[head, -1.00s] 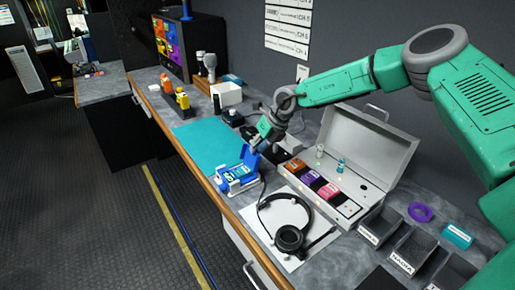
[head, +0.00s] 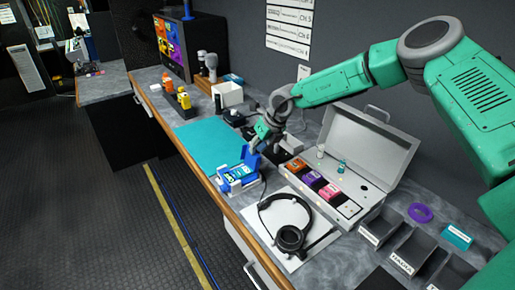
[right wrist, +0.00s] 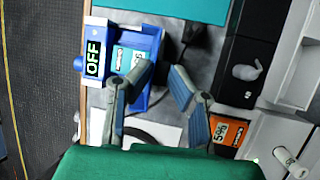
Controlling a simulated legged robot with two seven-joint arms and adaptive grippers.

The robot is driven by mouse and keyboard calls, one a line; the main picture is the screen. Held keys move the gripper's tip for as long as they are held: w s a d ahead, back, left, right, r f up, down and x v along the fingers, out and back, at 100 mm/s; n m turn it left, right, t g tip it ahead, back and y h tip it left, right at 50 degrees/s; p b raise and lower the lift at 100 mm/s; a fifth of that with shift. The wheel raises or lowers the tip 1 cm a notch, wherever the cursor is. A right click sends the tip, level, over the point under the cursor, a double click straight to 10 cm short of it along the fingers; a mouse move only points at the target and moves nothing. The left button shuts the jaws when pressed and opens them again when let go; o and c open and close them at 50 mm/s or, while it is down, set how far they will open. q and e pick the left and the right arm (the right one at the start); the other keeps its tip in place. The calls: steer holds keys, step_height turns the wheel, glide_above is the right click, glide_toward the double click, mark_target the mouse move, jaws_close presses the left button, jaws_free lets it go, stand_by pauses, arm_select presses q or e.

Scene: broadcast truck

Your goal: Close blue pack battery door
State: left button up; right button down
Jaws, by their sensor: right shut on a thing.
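The blue pack (head: 238,177) lies near the front edge of the workbench, by the teal mat. Its battery door (head: 251,158) stands raised at the back side. In the right wrist view the blue pack (right wrist: 95,58) shows an OFF display, and a light-blue battery (right wrist: 130,58) sits in its open bay. My right gripper (head: 256,147) is at the raised door, shut on it. In the right wrist view its fingertips (right wrist: 160,74) are at the bay's right side with a blue part between them; the exact contact is hard to make out. My left gripper is not in view.
An open grey case (head: 360,150) with several colored batteries stands right of the pack. A headset (head: 290,236) lies on a white sheet (head: 262,222) in front. The teal mat (head: 210,145) is bare. Labelled bins (head: 405,256) are at lower right.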

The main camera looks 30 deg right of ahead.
steer(key=shift+a+r+h+p, duration=0.2)
steer(key=shift+a+h+p, duration=0.2)
steer(key=shift+a+h, duration=0.25)
steer(key=shift+a+n+h, duration=0.25)
steer(key=shift+n, duration=0.05)
steer(key=shift+a+h+b, duration=0.35)
steer(key=shift+a+h, duration=0.15)
steer(key=shift+h, duration=0.2)
steer(key=shift+s+a+f+n+h+b, duration=0.15)
steer(key=shift+a+n+h+b, duration=0.25)
steer(key=shift+a+h+b, duration=0.7)
steer(key=shift+d+h, duration=0.25)
steer(key=shift+h, duration=0.05)
steer(key=c, duration=1.5)
jaws_free()
steer(key=shift+c, duration=0.2)
